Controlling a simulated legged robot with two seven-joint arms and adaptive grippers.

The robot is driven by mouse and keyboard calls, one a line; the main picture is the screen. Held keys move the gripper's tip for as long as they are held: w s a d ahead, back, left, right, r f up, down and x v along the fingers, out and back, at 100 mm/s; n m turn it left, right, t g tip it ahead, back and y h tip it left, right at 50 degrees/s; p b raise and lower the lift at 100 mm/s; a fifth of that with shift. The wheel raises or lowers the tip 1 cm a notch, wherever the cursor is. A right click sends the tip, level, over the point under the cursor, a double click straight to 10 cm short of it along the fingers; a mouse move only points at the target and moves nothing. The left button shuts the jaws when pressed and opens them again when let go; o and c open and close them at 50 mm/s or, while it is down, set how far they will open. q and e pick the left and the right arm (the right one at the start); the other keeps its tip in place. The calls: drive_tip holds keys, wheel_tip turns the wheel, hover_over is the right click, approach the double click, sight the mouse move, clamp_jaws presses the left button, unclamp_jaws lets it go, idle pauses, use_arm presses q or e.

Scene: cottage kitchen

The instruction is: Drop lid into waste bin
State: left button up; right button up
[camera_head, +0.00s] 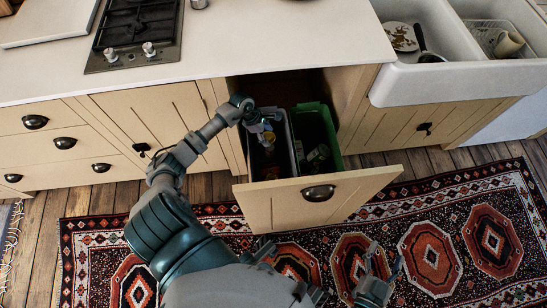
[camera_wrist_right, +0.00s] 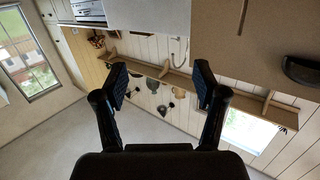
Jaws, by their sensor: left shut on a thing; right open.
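A pull-out drawer (camera_head: 318,193) stands open under the counter and holds two waste bins. The left bin has a pale grey rim (camera_head: 292,150) and a dark inside. The right bin is green (camera_head: 333,137) and has green, bottle-like items in it. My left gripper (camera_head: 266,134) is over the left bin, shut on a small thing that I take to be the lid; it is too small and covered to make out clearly. My right gripper (camera_head: 376,268) is low over the rug, away from the bins. In the right wrist view it is open and empty (camera_wrist_right: 160,85).
The worktop (camera_head: 270,35) edge lies right behind the drawer, with a hob (camera_head: 138,32) at the left. A white sink (camera_head: 455,72) at the right holds a plate, a pan and a rack with a mug. The patterned rug (camera_head: 430,257) covers the floor in front.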

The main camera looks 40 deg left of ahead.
use_arm(q)
drive_tip(key=shift+f, duration=0.65)
use_arm(e)
drive_tip(key=shift+w+a+r+t, duration=0.15)
drive_tip(key=shift+r+t, duration=0.55)
drive_tip(key=shift+r, duration=0.25)
use_arm(q)
drive_tip(key=o, duration=0.7)
drive_tip(key=shift+o, duration=0.2)
use_arm(e)
drive_tip(key=shift+w, duration=0.1)
use_arm(q)
drive_tip(key=v, duration=0.7)
drive_tip(key=shift+s+a+r, duration=0.1)
drive_tip(key=shift+a, duration=0.05)
